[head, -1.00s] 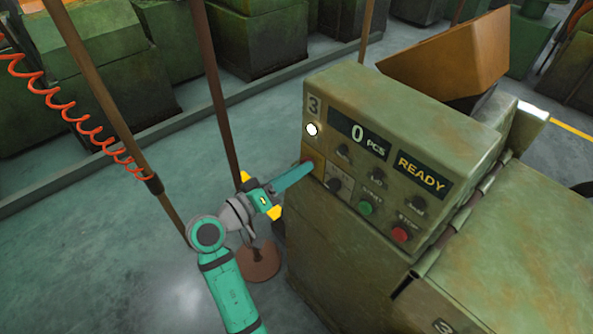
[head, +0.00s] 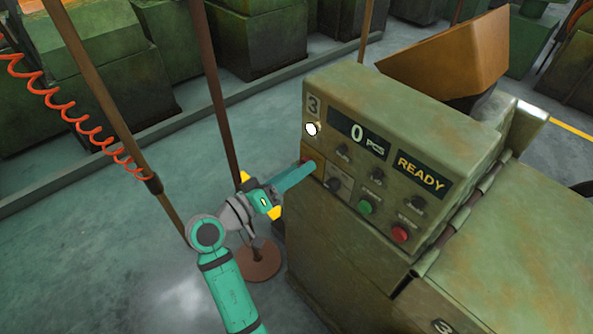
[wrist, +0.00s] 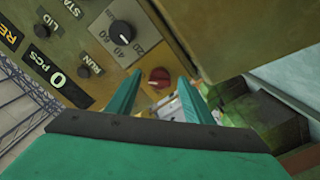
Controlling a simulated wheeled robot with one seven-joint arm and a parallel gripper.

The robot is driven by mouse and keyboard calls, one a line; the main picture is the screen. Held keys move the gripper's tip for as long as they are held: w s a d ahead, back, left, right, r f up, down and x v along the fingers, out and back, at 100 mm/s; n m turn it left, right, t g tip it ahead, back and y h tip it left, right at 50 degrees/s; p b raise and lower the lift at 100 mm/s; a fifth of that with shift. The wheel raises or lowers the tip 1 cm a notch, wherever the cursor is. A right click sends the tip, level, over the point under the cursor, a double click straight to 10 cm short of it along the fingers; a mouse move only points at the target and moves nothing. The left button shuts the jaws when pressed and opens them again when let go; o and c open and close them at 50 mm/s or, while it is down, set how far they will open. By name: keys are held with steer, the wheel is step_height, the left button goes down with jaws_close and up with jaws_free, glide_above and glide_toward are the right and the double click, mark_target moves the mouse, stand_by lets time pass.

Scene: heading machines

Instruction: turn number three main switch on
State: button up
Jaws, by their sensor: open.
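Machine number three's control box (head: 400,120) has a "3" plate at the upper left of its panel. In the wrist view a red rotary knob (wrist: 158,77), which looks like the main switch, sits low on the panel, on a yellowish plate. My gripper (wrist: 160,66) is open, its two teal fingers on either side of the knob in that view. I cannot tell whether they touch it. In the head view my gripper (head: 312,164) reaches the panel's lower left corner and mostly hides the knob.
The panel shows a lit white lamp (head: 312,129), a "0 PCS" display (head: 357,137) and a "READY" display (head: 421,175). A black dial (head: 333,184), green button (head: 365,206) and red button (head: 400,233) sit close by. A brown post (head: 222,110) stands beside my arm.

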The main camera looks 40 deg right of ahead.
steer(key=a, duration=1)
steer(key=shift+s+a, duration=0.35)
steer(key=shift+s, duration=0.05)
